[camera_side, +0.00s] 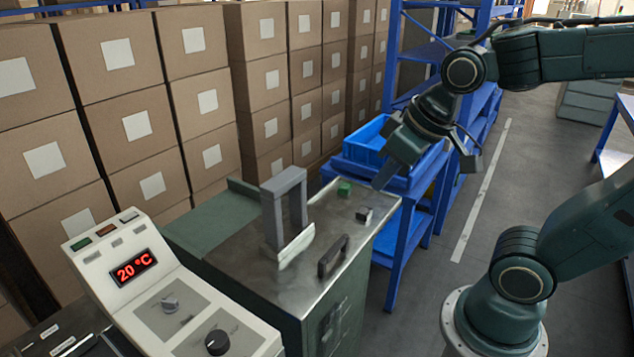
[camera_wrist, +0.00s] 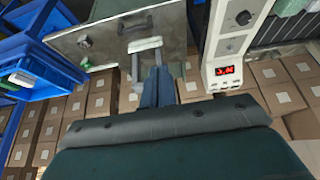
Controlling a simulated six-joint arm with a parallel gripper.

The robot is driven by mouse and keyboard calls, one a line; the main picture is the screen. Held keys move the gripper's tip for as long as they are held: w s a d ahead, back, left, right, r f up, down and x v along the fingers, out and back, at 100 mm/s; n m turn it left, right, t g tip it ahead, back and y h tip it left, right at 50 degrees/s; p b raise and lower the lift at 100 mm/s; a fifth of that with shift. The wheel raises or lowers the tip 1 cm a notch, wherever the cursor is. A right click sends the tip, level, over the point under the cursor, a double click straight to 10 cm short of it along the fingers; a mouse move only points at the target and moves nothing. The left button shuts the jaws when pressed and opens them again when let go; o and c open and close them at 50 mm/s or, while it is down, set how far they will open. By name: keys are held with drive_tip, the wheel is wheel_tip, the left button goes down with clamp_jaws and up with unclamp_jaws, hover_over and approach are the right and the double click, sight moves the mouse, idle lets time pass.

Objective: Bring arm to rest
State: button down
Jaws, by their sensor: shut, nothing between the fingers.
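My gripper (camera_side: 381,183) is shut and empty. In the side view its fingers point down and left, in front of the blue crate and near the back right edge of the steel-topped machine (camera_side: 335,215). I cannot tell its height above the top. In the wrist view the closed fingers (camera_wrist: 157,72) show below the grey arch, with the dark wrist body filling the lower middle. My arm reaches in from the right of the side view.
A control panel (camera_side: 170,290) reads 20 °C. A blue crate (camera_side: 366,142) stands behind. Stacked cartons (camera_side: 112,92) line the left. The aisle floor is clear.

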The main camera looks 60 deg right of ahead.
drive_tip(key=shift+s+a+r, duration=0.1)
drive_tip(key=shift+s+r, duration=0.15)
drive_tip(key=shift+s, duration=0.65)
drive_tip(key=shift+s+r, duration=0.25)
drive_tip(key=shift+s, duration=0.6)
drive_tip(key=shift+s+a+r, duration=0.1)
drive_tip(key=shift+s+r, duration=0.15)
drive_tip(key=shift+s, duration=0.65)
